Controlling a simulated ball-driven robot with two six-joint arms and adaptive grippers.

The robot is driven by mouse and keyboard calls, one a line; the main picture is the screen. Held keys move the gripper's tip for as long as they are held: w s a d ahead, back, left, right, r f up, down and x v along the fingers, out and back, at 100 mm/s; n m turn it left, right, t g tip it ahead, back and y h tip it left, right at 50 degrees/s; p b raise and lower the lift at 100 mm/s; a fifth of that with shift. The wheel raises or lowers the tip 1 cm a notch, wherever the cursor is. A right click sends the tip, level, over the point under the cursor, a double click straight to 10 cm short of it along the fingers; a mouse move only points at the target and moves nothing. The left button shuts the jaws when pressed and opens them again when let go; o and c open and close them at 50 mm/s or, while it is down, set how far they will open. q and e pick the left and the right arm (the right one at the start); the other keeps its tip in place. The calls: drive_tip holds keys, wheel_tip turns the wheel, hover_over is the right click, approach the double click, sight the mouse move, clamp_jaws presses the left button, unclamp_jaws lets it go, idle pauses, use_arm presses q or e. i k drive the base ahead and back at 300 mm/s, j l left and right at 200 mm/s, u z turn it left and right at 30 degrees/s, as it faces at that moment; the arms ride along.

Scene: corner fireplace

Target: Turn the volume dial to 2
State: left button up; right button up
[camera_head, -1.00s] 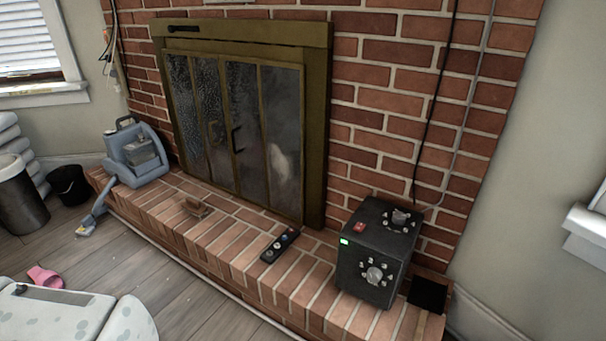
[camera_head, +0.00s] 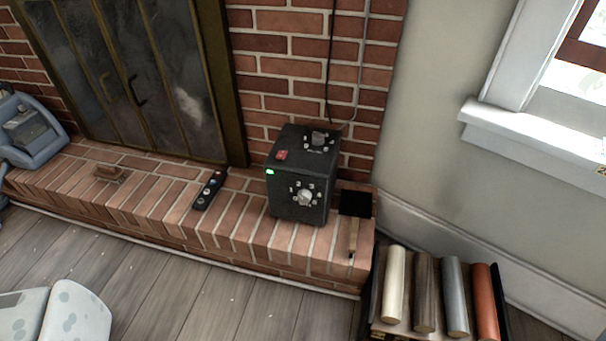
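A black box-shaped device (camera_head: 286,206) stands on the brick hearth, right of the fireplace. A silver dial (camera_head: 305,197) with small marks around it is on its front face. A second knob (camera_head: 318,138) is on its top, near a red switch (camera_head: 281,155). A green light (camera_head: 270,171) glows at the front's upper left corner. The numbers around the dials are too small to read, so I cannot tell their settings. Neither of my grippers is in view.
The brick hearth (camera_head: 150,207) also holds a dark remote-like strip (camera_head: 209,190) and a black flat-headed tool with a wooden handle (camera_head: 353,235). A rack of several coloured rolls (camera_head: 424,290) stands at the lower right.

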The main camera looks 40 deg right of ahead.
sight(317, 138)
drive_tip(key=i+z, duration=0.15)
drive_tip(key=z, duration=0.25)
drive_tip(key=i+j+z, duration=0.1)
drive_tip(key=z, duration=0.3)
